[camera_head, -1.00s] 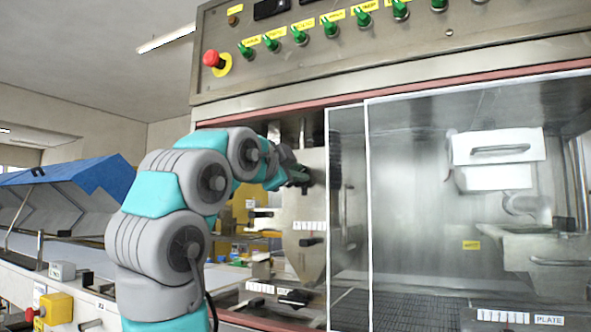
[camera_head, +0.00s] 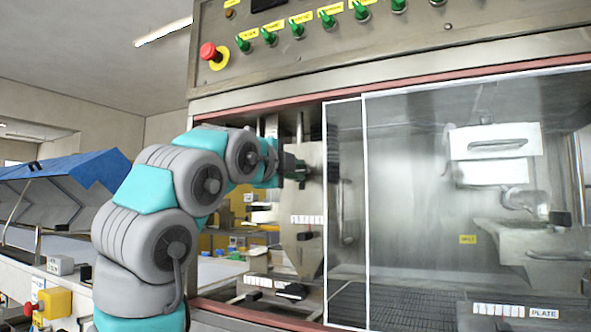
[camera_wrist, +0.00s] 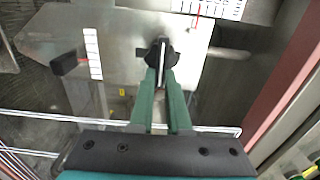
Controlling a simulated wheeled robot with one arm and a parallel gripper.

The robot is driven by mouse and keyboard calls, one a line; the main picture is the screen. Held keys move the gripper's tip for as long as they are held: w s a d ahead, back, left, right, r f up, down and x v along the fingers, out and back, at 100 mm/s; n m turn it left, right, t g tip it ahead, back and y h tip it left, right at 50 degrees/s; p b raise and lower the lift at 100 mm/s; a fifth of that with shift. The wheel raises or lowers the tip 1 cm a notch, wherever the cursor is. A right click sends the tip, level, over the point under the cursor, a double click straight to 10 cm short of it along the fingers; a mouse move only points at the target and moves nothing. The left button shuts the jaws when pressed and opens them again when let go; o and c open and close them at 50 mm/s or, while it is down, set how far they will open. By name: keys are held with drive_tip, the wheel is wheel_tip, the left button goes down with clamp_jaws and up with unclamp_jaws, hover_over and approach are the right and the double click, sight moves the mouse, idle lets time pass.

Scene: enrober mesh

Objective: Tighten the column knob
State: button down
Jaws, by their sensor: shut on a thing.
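A black column knob (camera_wrist: 153,52) sits on a flat steel plate in the wrist view. My gripper (camera_wrist: 161,66) has its two green fingers closed on this knob, one on each side, with a bright strip showing between them. In the head view my gripper (camera_head: 297,169) reaches the upper part of the upright steel plate (camera_head: 311,200). The knob is mostly hidden there by the fingers and wrist.
A second black knob (camera_wrist: 68,62) stands beside a white scale (camera_wrist: 93,54) on the same plate. A clear framed door panel (camera_head: 345,200) is just right of my gripper. A control panel (camera_head: 400,40) with green switches and a red button (camera_head: 208,51) is above.

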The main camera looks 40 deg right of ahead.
drive_tip(key=shift+f, duration=0.15)
idle(0.3)
drive_tip(key=c, duration=0.9)
unclamp_jaws()
drive_tip(key=b+v, duration=0.1)
drive_tip(key=v, duration=0.6)
drive_tip(key=shift+s+a, duration=0.2)
drive_tip(key=shift+a, duration=0.2)
